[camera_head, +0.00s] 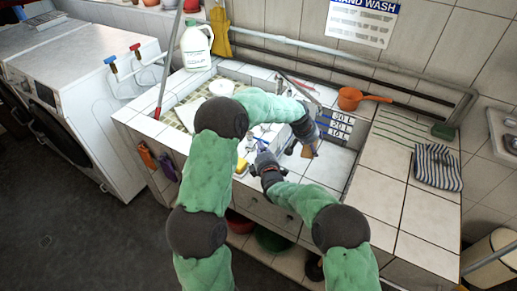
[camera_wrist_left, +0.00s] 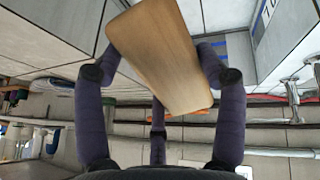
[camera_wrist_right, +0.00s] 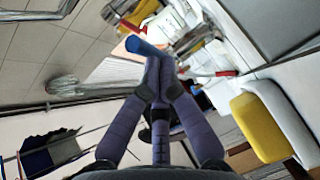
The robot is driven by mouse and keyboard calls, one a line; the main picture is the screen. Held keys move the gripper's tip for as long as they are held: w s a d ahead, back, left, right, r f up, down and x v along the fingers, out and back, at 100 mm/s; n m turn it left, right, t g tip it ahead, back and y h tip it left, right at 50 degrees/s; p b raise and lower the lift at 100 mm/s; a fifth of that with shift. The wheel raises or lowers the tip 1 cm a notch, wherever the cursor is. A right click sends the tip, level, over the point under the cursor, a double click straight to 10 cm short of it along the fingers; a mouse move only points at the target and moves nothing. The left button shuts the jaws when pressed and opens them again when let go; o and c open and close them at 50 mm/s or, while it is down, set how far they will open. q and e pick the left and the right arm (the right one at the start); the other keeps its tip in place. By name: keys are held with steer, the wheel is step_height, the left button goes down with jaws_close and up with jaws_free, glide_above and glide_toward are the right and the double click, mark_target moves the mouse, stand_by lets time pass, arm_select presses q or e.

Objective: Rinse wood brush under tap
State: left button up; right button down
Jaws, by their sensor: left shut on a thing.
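The wood brush (camera_head: 308,151) is in my left gripper (camera_head: 301,142), over the white tiled basin. In the left wrist view its flat wooden body (camera_wrist_left: 160,55) fills the space between the fingers (camera_wrist_left: 157,75); its bristles cannot be made out. The metal tap (camera_head: 298,82) is at the back of the sink, partly hidden by my left arm. I cannot tell whether water runs. My right gripper (camera_head: 262,163) is at the basin's front, apart from the brush. In the right wrist view its fingertips (camera_wrist_right: 159,72) are together, with a blue object (camera_wrist_right: 147,48) just beyond them.
An orange scoop (camera_head: 355,98) sits on the back ledge, and a striped cloth (camera_head: 437,166) on the right counter. A white jug (camera_head: 195,47) stands at the back left. A yellow sponge (camera_head: 242,165) is near the front edge. The right counter has free room.

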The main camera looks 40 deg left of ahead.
steer(key=shift+w+d+r, duration=0.1)
steer(key=shift+w+r, duration=0.05)
steer(key=shift+w, duration=0.05)
arm_select(q)
steer(key=shift+w, duration=0.2)
arm_select(e)
steer(key=s, duration=0.3)
steer(key=s+d, duration=0.1)
steer(key=shift+s+r, duration=0.2)
steer(key=shift+r, duration=0.15)
steer(key=v, duration=0.9)
steer(key=shift+w+d+f, duration=0.1)
steer(key=shift+w+d, duration=0.05)
steer(key=shift+d, duration=0.4)
arm_select(q)
steer(key=s+a+b, duration=0.2)
steer(key=s, duration=0.6)
arm_select(e)
steer(key=shift+f, duration=0.9)
arm_select(q)
steer(key=s+a+r+p, duration=0.1)
steer(key=s+r, duration=0.3)
steer(key=shift+s, duration=0.4)
arm_select(e)
steer(key=shift+r, duration=0.65)
